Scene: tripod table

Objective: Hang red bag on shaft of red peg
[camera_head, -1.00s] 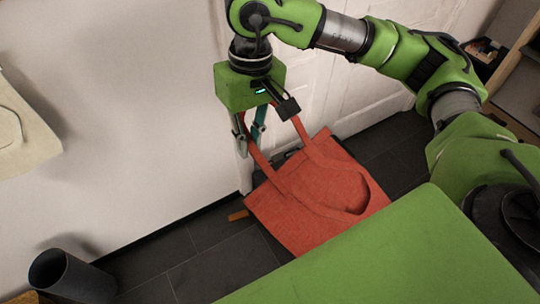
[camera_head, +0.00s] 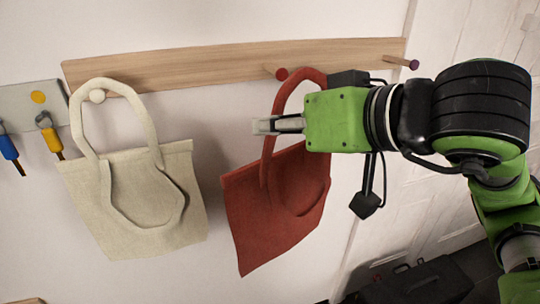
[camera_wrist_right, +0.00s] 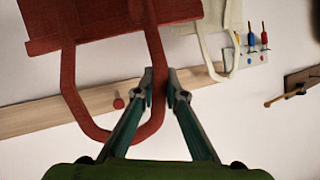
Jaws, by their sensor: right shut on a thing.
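The red bag (camera_head: 280,205) hangs in the air in front of the wall, held by its strap. My right gripper (camera_head: 267,126) is shut on the strap and points left in the head view. The red peg (camera_head: 282,74) sticks out of a wooden rail and appears just left of the strap's top bend there. In the right wrist view, turned upside down, the peg (camera_wrist_right: 118,103) shows inside the outline of the strap loop (camera_wrist_right: 72,95). I cannot tell whether the peg passes through the loop. The right fingertips (camera_wrist_right: 160,92) close on one strap side. My left gripper is out of view.
A cream bag (camera_head: 140,200) hangs on a pale peg (camera_head: 97,96) to the left. A dark peg (camera_head: 402,62) is at the right end of the wooden rail (camera_head: 200,62). Blue and yellow tools (camera_head: 50,138) hang at far left. A dark case (camera_head: 420,283) is on the floor.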

